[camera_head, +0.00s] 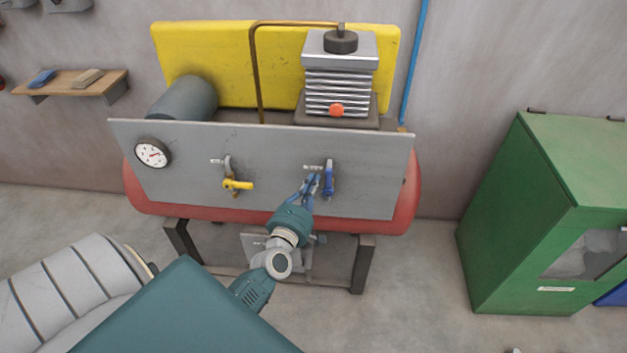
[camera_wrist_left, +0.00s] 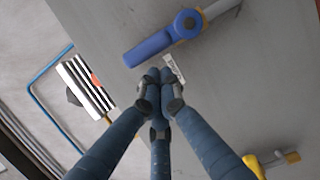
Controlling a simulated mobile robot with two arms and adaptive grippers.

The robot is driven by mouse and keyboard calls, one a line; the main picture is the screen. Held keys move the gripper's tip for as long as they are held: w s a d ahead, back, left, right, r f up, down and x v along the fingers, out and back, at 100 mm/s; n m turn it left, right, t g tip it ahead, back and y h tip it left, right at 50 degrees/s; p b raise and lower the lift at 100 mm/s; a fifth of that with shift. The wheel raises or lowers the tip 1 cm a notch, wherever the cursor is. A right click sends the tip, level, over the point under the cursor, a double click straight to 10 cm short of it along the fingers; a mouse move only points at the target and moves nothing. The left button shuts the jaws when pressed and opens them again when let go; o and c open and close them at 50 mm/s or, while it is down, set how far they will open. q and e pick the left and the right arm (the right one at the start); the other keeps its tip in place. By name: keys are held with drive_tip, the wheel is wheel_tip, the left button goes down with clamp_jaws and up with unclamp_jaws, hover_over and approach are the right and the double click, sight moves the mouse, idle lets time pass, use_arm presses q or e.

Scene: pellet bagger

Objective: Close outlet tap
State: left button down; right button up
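A blue-handled tap (camera_head: 329,180) is on the right of the grey panel (camera_head: 280,150). The small labels beside the taps are unreadable, so I cannot tell which is the outlet. My left gripper (camera_head: 313,179) has its fingertips together, empty, just left of the blue lever; contact is unclear. My right gripper is out of view.
A pressure gauge (camera_head: 152,153) is at the panel's left. Behind the panel stands a finned compressor (camera_head: 338,85) with an orange knob, above a red tank (camera_head: 405,205). A green cabinet (camera_head: 520,200) stands at the right, with free floor between.

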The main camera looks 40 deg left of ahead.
use_arm(q)
drive_tip(key=shift+w+d, duration=0.1)
idle(0.4)
drive_tip(key=shift+w+d+r+m+p, duration=0.15)
drive_tip(key=shift+m+p, duration=0.15)
drive_tip(key=shift+p, duration=0.4)
